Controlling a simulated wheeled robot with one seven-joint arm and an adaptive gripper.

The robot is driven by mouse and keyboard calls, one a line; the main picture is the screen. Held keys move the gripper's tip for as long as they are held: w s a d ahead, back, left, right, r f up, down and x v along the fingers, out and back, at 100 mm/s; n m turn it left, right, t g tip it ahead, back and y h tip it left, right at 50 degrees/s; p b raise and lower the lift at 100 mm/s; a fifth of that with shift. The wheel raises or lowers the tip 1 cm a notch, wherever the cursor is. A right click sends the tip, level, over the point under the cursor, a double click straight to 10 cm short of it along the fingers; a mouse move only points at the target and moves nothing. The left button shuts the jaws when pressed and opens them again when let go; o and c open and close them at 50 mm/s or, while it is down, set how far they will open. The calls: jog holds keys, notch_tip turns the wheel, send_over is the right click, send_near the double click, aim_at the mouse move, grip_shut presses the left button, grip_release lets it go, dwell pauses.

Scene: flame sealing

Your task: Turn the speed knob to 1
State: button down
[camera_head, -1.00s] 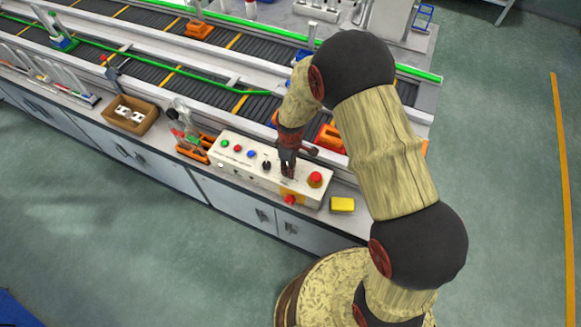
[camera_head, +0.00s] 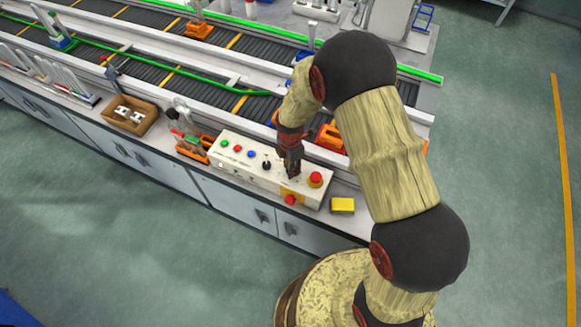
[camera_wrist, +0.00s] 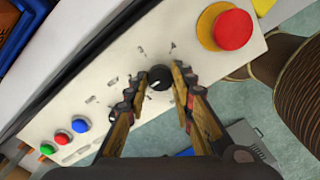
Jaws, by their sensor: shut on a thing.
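The speed knob (camera_wrist: 160,77) is a small round black dial with a white pointer mark, on the cream control panel (camera_wrist: 100,84). Small printed marks surround it in the wrist view, too small to read. My gripper (camera_wrist: 159,75) has one finger on each side of the knob and is shut on it. In the head view my gripper (camera_head: 292,174) points down onto the right half of the control panel (camera_head: 227,175) and hides the knob.
A large red button (camera_wrist: 231,29) on a yellow base sits near the knob. Green, red and blue buttons (camera_wrist: 80,125) lie toward the panel's other end. A yellow block (camera_head: 343,205) sits right of the panel. A conveyor (camera_head: 190,88) runs behind.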

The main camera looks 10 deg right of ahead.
jog(key=n, duration=0.6)
jog(key=shift+r+n, duration=0.1)
jog(key=shift+n, duration=0.2)
dwell(0.5)
jog(key=c, duration=1.6)
grip_release()
jog(key=shift+o, duration=0.5)
notch_tip(320, 180, up, 12)
